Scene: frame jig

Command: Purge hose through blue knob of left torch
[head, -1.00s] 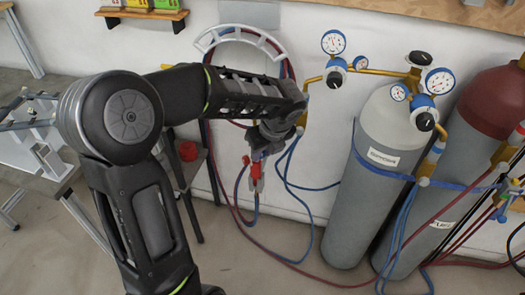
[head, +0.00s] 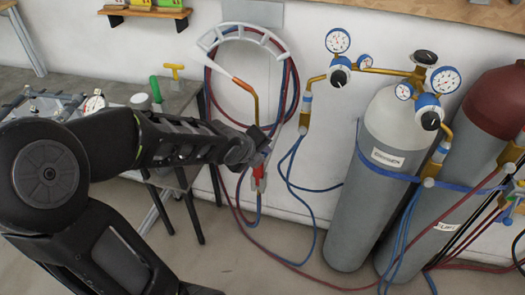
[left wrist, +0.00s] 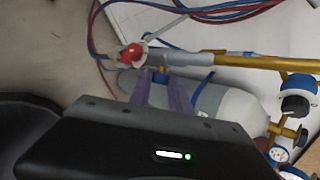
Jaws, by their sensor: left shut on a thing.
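The left torch hangs in front of the wall, with a copper-coloured tube (head: 255,105), a pale tip and a red part (head: 258,182) low down. My left gripper (head: 262,150) is at its body, below the tube. In the left wrist view the two fingers of my left gripper (left wrist: 161,82) close around a small blue knob (left wrist: 160,75) on the torch. A red knob (left wrist: 131,54) sits just left of it, outside the fingers. The blue hose (head: 242,190) and red hose (head: 222,200) hang below the torch. My right gripper is not in view.
A white hose hanger (head: 240,30) holds coiled hoses on the wall. A grey oxygen cylinder (head: 372,200) with gauges (head: 338,41) stands to the right, beside a red-topped cylinder (head: 490,100). A bench with a jig (head: 50,106) is at the left.

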